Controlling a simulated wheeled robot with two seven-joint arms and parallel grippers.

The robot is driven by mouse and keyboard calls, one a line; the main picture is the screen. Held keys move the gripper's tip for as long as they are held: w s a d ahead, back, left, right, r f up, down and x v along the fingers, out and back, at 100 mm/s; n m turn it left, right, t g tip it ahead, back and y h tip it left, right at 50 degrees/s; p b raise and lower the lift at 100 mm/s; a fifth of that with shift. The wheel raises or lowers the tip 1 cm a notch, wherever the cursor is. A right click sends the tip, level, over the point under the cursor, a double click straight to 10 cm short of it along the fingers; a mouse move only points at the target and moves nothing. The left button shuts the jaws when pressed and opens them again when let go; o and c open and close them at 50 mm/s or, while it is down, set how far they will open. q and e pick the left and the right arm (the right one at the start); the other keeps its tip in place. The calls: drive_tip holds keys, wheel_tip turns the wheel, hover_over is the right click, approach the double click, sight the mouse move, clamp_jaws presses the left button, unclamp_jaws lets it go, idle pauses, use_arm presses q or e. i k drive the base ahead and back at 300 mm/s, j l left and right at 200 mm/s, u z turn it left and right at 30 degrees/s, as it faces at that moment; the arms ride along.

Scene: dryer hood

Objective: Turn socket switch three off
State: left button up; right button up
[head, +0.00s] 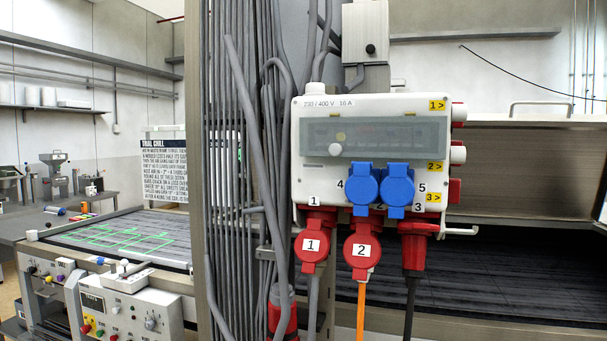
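A white power socket box (300,130) hangs on the post in the middle of the head view. Yellow labels 1, 2 and 3 run down its right edge. Beside label 3 (433,197) a red switch part (455,190) sticks out from the right side. It is seen edge-on, so its position is unclear. Beside label 2, a white round part (457,153) sticks out, with red below it. Beside label 1, a white part (459,114) shows with red behind it. Neither of my grippers is in view.
Two blue sockets (397,186) are on the front. Pipes (232,200) stand left. A control panel (130,308) is lower left.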

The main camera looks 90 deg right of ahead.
sight(454, 187)
drive_tip(key=z, duration=3.1)
drive_tip(key=i+l, duration=0.1)
drive_tip(key=l, duration=0.25)
drive_tip(key=i+l+u, duration=0.1)
drive_tip(key=l, duration=0.25)
drive_tip(key=i+l, duration=0.15)
drive_tip(key=l, duration=0.2)
